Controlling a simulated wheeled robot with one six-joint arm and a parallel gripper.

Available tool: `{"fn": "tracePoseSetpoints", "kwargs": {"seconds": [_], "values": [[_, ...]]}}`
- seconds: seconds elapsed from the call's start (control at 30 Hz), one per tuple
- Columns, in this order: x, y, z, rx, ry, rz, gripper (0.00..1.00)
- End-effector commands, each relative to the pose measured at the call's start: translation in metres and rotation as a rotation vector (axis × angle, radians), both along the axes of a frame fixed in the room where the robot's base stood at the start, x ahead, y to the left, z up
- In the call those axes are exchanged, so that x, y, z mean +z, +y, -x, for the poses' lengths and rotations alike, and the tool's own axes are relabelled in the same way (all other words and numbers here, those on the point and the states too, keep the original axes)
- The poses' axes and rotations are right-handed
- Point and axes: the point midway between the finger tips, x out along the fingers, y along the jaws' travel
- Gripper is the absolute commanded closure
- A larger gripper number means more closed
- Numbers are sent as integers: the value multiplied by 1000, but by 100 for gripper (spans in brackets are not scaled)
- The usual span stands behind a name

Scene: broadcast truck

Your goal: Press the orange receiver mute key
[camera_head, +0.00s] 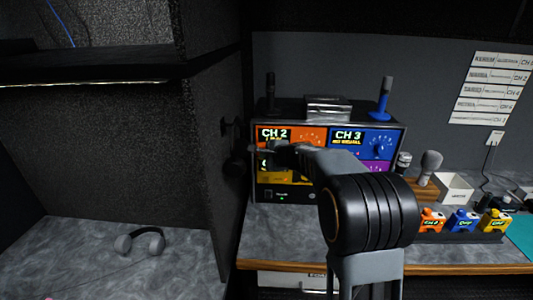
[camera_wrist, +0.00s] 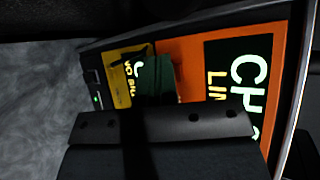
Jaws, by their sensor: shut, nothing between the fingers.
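The orange receiver, marked CH 2 (camera_head: 309,134), is the upper left panel of the rack unit on the counter. In the wrist view its orange face (camera_wrist: 187,58) and dark display (camera_wrist: 238,72) fill the right half, seen tilted. My gripper (camera_head: 268,147) is shut and empty, in front of the rack's left side near the lower edge of the orange panel. In the wrist view the gripper (camera_wrist: 163,126) covers the lower part of the panel. I cannot pick out the mute key; it may be hidden behind the gripper. Whether the fingertips touch the panel is unclear.
A blue CH 3 receiver (camera_head: 381,143) sits to the right and a yellow one (camera_wrist: 120,80) below the orange. Antennas and a silver box (camera_head: 328,108) top the rack. Microphones (camera_head: 429,166) and coloured packs (camera_head: 462,220) stand right. Headphones (camera_head: 140,241) lie on the left counter.

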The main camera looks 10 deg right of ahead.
Motion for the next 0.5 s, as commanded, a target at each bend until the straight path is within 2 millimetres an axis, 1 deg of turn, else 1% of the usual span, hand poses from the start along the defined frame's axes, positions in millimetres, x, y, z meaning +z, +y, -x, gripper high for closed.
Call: {"fn": "tracePoseSetpoints", "kwargs": {"seconds": [0.2, 0.5], "values": [[-1, 3, 8, 1, -1, 2, 100], [0, 3, 9, 0, 0, 1, 100]]}}
